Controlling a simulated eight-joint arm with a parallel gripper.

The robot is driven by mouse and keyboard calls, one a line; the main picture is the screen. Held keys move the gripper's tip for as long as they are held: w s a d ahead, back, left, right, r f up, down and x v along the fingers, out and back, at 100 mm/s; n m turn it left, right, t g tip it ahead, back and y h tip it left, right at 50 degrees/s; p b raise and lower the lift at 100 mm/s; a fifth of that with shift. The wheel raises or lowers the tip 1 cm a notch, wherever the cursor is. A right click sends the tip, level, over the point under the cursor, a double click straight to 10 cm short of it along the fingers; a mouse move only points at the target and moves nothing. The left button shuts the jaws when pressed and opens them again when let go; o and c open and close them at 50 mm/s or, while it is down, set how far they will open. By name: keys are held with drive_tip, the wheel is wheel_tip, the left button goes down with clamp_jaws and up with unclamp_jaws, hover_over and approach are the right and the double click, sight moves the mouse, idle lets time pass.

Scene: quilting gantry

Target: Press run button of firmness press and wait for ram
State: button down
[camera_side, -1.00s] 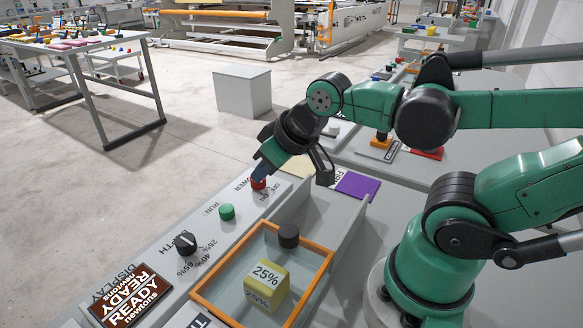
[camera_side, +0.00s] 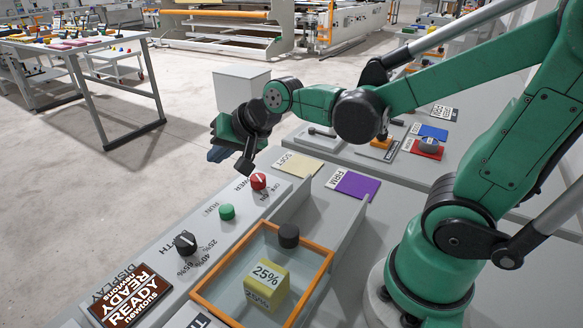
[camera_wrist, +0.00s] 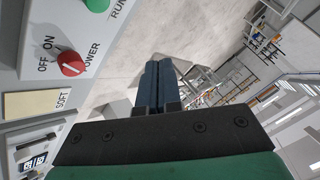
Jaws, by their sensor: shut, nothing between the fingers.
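The green run button (camera_side: 227,212) sits on the sloped panel, beside the label RUN; its edge also shows at the top of the wrist view (camera_wrist: 96,4). The red power knob (camera_side: 258,181) is farther along the panel. The black depth knob (camera_side: 187,243) is nearer. The display (camera_side: 130,296) reads READY. A yellow foam block (camera_side: 266,287) marked 25% stands in the orange-framed press bay (camera_side: 318,278), with the dark round ram (camera_side: 289,235) above it. My gripper (camera_side: 218,154) is shut and empty, in the air beyond the power knob, touching nothing; its fingers (camera_wrist: 155,85) show in the wrist view.
Beyond the panel lie a cream SOFT pad (camera_side: 299,166) and a purple FIRM pad (camera_side: 356,184). A grey box (camera_side: 240,90) stands on the floor behind my gripper. The space above the run button is clear.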

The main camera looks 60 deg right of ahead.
sight(229, 210)
drive_tip(key=shift+f, duration=4.4)
drive_tip(key=shift+r, duration=0.1)
drive_tip(key=shift+r, duration=2.4)
